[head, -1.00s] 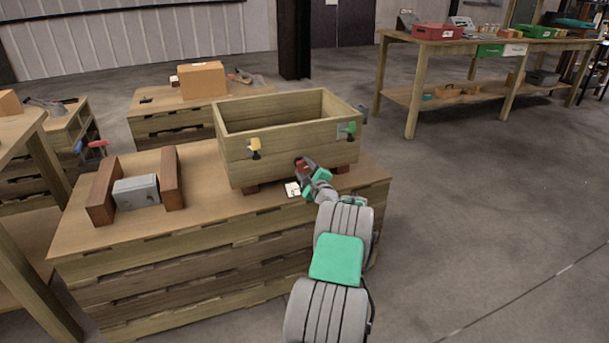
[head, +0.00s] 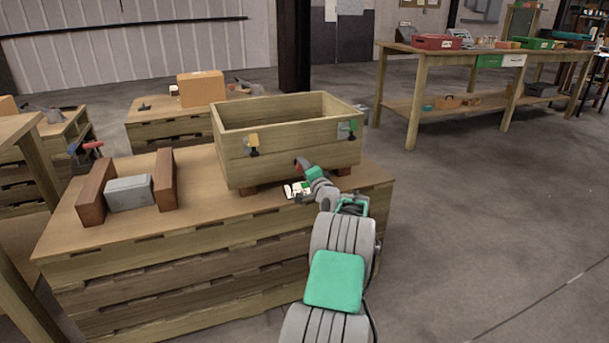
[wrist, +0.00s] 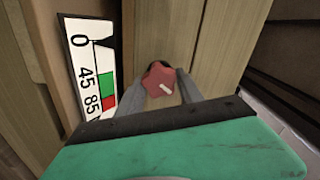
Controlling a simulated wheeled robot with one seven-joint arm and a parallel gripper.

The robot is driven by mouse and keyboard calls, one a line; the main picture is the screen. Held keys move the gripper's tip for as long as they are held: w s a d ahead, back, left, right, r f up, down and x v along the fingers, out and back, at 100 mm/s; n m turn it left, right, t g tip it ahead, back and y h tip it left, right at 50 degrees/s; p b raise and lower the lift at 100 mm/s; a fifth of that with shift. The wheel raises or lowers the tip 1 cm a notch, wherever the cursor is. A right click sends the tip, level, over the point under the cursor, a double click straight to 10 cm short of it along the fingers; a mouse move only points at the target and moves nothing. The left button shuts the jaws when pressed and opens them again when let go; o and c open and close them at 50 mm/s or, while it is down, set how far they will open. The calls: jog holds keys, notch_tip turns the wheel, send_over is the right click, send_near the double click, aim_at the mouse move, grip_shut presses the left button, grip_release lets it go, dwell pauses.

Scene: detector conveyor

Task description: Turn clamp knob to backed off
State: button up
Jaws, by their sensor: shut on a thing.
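The clamp knob is a red lobed knob (wrist: 161,80) with a short white mark, on the front wall of a wooden box. In the wrist view it sits between the two grey fingers of my gripper (wrist: 162,90), which is shut on it. In the head view my gripper (head: 298,166) reaches the lower front of the wooden box (head: 235,165), and the knob is mostly covered there. A white scale plate (wrist: 86,68) reads 0, 45 and 85, with green and red patches and a black pointer near the 0 end. The knob's white mark lies slanted.
The box stands on blocks on a wooden workbench (head: 80,235). A grey block (head: 130,193) sits between two brown blocks at left. Open floor lies at right.

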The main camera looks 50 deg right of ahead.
jog(key=n+b, duration=0.2)
jog(key=n, duration=0.1)
jog(key=shift+f+n+b, duration=0.15)
jog(key=shift+n+b, duration=0.15)
jog(key=shift+b, duration=0.05)
jog(key=n+b, duration=0.2)
jog(key=n, duration=0.1)
jog(key=shift+n, duration=0.3)
jog(key=n, duration=0.2)
jog(key=n+b, duration=0.1)
jog(key=n, duration=0.2)
jog(key=shift+r+n, duration=0.2)
jog(key=shift+n, duration=0.1)
jog(key=n, duration=0.3)
jog(key=shift+a+n, duration=0.1)
jog(key=shift+n, duration=0.2)
jog(key=n, duration=0.3)
jog(key=shift+n, duration=0.3)
jog(key=n, duration=0.3)
jog(key=shift+n, duration=0.3)
jog(key=n, duration=0.3)
jog(key=shift+n, duration=0.3)
jog(key=n, duration=0.5)
jog(key=shift+n, duration=0.3)
jog(key=n, duration=1.3)
jog(key=shift+f+n, duration=0.1)
jog(key=shift+n, duration=0.2)
